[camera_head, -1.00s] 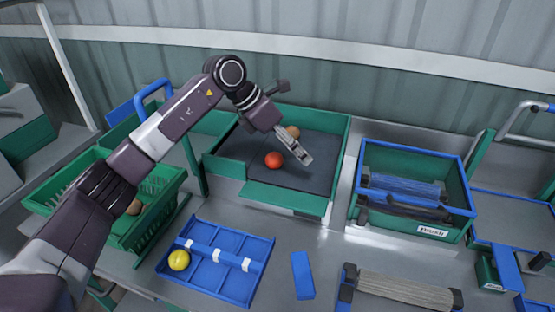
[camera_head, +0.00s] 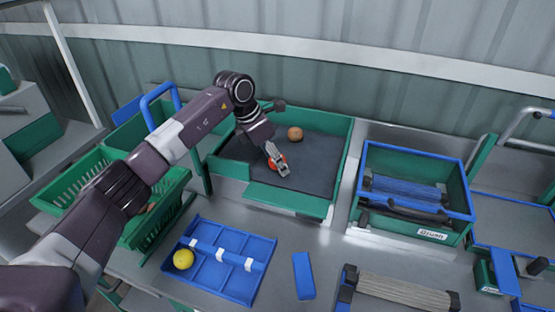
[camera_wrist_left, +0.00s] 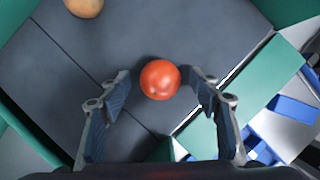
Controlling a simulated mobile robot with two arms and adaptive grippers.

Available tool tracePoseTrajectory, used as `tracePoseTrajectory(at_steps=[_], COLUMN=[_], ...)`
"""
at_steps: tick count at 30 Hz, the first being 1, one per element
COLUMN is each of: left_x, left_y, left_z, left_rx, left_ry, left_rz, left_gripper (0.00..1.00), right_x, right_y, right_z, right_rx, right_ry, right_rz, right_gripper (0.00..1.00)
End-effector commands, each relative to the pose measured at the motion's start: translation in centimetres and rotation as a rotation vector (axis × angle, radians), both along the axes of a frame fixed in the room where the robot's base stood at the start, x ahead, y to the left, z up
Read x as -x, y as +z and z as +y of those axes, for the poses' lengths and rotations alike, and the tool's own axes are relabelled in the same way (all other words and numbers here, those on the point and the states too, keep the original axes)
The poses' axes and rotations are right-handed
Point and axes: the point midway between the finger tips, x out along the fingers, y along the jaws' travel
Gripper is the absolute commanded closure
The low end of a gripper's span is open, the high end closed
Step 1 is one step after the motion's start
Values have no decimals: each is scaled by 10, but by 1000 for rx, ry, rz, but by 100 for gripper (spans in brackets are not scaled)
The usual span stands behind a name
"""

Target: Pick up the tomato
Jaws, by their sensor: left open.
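A red tomato (camera_head: 274,163) lies on the dark floor of the green-walled tray (camera_head: 333,187). In the left wrist view the tomato (camera_wrist_left: 160,79) sits between and just ahead of the open fingers of my left gripper (camera_wrist_left: 162,105), with gaps on both sides. In the head view my left gripper (camera_head: 278,160) points down over the tomato and partly covers it. An orange-brown tomato (camera_head: 295,133) lies further back in the same tray, and it shows at the top left of the left wrist view (camera_wrist_left: 84,6). My right gripper is not in view.
A blue divided tray (camera_head: 215,285) with a yellow ball-shaped fruit (camera_head: 183,259) lies in front. A blue block (camera_head: 303,275) is beside it. A green and blue brush bin (camera_head: 462,172) stands right. A green crate (camera_head: 75,181) stands left, behind my arm.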

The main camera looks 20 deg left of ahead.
Motion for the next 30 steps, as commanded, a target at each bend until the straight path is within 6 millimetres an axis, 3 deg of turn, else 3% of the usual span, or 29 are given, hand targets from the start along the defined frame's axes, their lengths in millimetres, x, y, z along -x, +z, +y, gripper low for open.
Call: tracePoseTrajectory(at_steps=[4,12,23,30], left_x=[0,0,0,-2], left_y=[0,0,3,26], left_z=[0,0,0,0], left_rx=[1,1,1,1], left_ry=[0,0,0,-1], left_rz=[-1,-1,-1,-6], left_gripper=[45,75,76,76], right_x=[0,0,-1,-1], right_y=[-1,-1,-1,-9], right_z=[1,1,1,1], right_rx=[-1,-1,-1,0], right_ry=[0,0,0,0], right_rz=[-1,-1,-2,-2], right_gripper=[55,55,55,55])
